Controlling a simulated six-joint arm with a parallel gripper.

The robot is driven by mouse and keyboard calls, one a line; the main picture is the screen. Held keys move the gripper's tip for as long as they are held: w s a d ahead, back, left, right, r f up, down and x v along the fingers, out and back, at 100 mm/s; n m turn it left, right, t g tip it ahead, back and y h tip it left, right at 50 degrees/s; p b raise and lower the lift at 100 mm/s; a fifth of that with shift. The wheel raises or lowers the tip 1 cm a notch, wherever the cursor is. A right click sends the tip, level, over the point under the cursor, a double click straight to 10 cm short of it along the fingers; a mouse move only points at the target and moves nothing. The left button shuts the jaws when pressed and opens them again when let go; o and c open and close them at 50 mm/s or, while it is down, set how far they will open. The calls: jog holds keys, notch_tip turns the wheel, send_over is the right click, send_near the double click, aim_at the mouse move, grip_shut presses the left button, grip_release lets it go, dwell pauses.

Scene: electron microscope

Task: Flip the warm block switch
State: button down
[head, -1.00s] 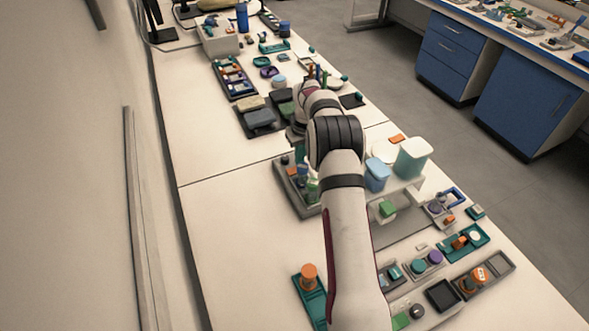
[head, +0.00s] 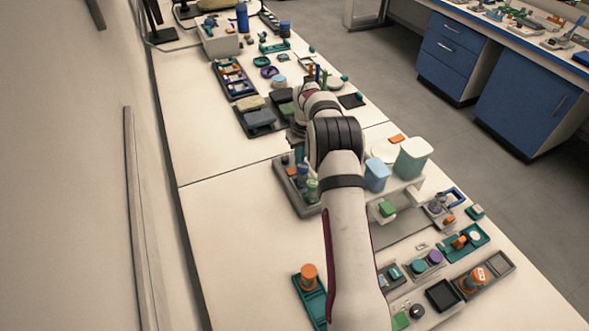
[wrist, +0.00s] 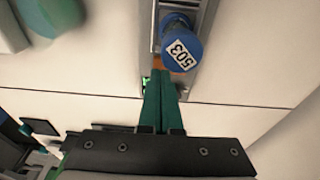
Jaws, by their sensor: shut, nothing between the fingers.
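My gripper (wrist: 163,76) shows in the wrist view with its two green fingers pressed together and nothing between them. The fingertips are at the near end of a grey holder (wrist: 205,48), just below a blue cap (wrist: 178,50) marked 503. A small bright green spot (wrist: 147,82) shows just left of the fingertips; I cannot tell whether it is the warm block switch. The fingers may hide part of the switch. In the head view my arm covers most of the gripper, beside a grey rack (head: 290,198) with vials.
In the head view, a light blue container (head: 377,174) and a larger pale green one (head: 412,158) stand right of my arm. Trays with small parts crowd the bench's right side. The bench's left part (head: 235,235) is mostly clear, except a green tray with an orange-capped item (head: 308,276).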

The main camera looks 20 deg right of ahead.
jog(key=shift+f, duration=0.6)
notch_tip(320, 180, up, 6)
jog(key=shift+r, duration=0.5)
dwell(0.4)
